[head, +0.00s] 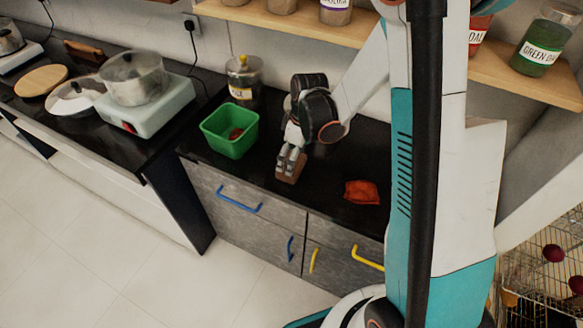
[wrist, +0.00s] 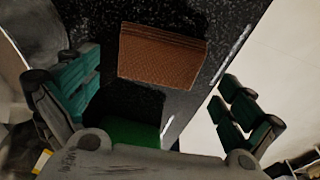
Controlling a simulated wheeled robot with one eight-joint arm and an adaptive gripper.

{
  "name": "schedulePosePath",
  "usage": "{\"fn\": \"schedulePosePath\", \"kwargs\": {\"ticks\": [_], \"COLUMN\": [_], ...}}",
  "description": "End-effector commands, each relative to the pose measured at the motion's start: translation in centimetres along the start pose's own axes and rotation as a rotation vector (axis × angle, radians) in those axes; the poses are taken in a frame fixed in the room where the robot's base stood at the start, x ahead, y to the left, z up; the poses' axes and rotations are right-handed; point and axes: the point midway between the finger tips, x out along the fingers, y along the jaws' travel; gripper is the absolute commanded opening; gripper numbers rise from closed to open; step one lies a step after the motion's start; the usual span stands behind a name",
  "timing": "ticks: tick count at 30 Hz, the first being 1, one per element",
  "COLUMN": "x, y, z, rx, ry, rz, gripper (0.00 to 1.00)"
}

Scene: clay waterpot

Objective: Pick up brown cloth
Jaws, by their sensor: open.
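The brown cloth (head: 291,172) looks like a small folded block near the front edge of the black counter. In the wrist view the brown cloth (wrist: 162,58) shows a textured top and lies in the upper middle, between the lines of the two fingers. My gripper (head: 289,160) is right above it in the head view, pointing down and hiding part of it. In the wrist view my gripper (wrist: 160,98) is open, with green-padded fingers wide apart and nothing held. I cannot tell whether the fingertips touch the cloth.
A green bin (head: 231,131) with something red inside stands left of my gripper; its green also shows in the wrist view (wrist: 135,132). An orange-red cloth (head: 362,192) lies to the right. A lidded jar (head: 244,80) stands behind. A shelf (head: 330,28) hangs above.

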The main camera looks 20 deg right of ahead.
Motion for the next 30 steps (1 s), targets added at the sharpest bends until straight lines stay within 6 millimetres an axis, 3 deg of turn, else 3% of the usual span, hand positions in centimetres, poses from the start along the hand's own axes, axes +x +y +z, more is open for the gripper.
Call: {"fn": "schedulePosePath", "kwargs": {"ticks": [1, 4, 12, 17, 30], "x": [1.2, 2.5, 2.8, 2.8, 2.3], "y": [0.1, 0.1, 0.1, 0.1, 0.1], "z": [-0.1, -0.1, -0.1, -0.1, -0.1], "rx": [-0.001, -0.001, 0.0, 0.0, 0.0], "ry": [0.0, 0.0, 0.0, 0.0, 0.0], "rz": [0.0, 0.0, 0.0, 0.0, 0.0], "gripper": [1.0, 1.0, 1.0, 0.68, 0.67]}}
